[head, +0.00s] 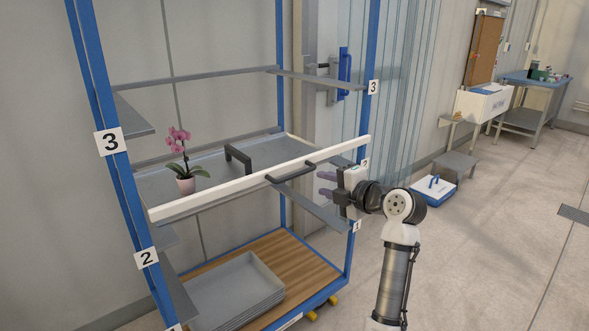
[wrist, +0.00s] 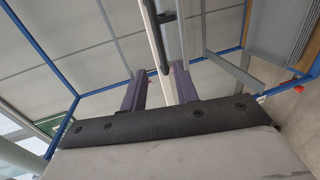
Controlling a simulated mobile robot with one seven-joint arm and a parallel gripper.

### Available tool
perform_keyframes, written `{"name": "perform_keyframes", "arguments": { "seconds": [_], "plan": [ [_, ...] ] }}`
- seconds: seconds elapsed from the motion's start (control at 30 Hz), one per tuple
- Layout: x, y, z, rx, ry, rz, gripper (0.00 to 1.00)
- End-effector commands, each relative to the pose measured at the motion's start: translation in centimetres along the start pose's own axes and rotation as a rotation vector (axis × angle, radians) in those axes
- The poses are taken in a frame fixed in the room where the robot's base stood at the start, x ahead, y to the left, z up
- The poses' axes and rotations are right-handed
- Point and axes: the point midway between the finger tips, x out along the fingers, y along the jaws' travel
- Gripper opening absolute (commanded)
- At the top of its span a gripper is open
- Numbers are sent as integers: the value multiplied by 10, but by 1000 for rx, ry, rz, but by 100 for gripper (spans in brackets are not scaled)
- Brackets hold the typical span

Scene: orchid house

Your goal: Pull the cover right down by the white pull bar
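The white pull bar (head: 225,190) spans the front of the blue rack (head: 118,165) at about mid height, with a dark handle (head: 291,172) at its middle. I cannot clearly make out the cover sheet itself. My gripper (head: 322,184) is just below and to the right of the handle, its fingers apart and pointing left, with nothing between them in the head view. In the wrist view my gripper (wrist: 158,85) also shows two separated purple fingers. The bar (wrist: 155,42) and the dark handle (wrist: 151,20) show beyond and between them; contact is not visible.
Grey trays (head: 232,291) are stacked on the wooden base.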

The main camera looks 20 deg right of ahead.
Motion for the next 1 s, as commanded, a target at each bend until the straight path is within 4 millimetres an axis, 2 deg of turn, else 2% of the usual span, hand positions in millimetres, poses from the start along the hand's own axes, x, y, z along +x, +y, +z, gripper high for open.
{"name": "perform_keyframes", "arguments": {
  "seconds": [0.3, 0.5, 0.7, 1.0],
  "plan": [
    [66, 3, -1, 2, 4, -1, 30],
    [102, 2, 0, 2, 1, -1, 30],
    [121, 1, 0, 0, 1, 0, 30],
    [124, 0, 0, 0, 0, 1, 30]
  ]
}}
